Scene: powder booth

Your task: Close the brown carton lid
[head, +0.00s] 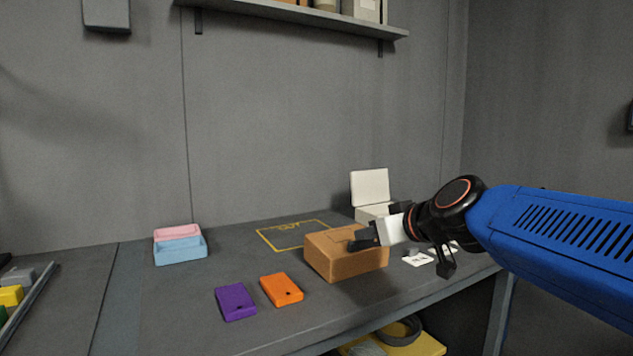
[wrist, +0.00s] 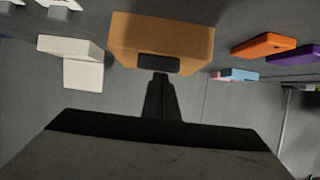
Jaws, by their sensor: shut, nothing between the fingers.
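The brown carton (head: 340,265) sits on the grey bench, right of the middle in the head view. Its top looks flat, with the lid down over the box; whether a thin gap remains under the lid cannot be told. My gripper (head: 358,242) is shut and empty, with its fingertips at the carton's top, on the right side. The wrist view shows the carton (wrist: 190,37) just beyond my shut fingers (wrist: 160,78). A dark rectangular patch shows on the carton there, close to the fingertips. My gripper hides part of the carton's top in the head view.
A white box (head: 370,188) with a raised lid stands behind the carton. Orange (head: 281,289) and purple (head: 236,301) blocks lie in front to the left. A blue box with a pink lid (head: 178,232) stands farther left. A yellow outline (head: 270,243) marks clear bench.

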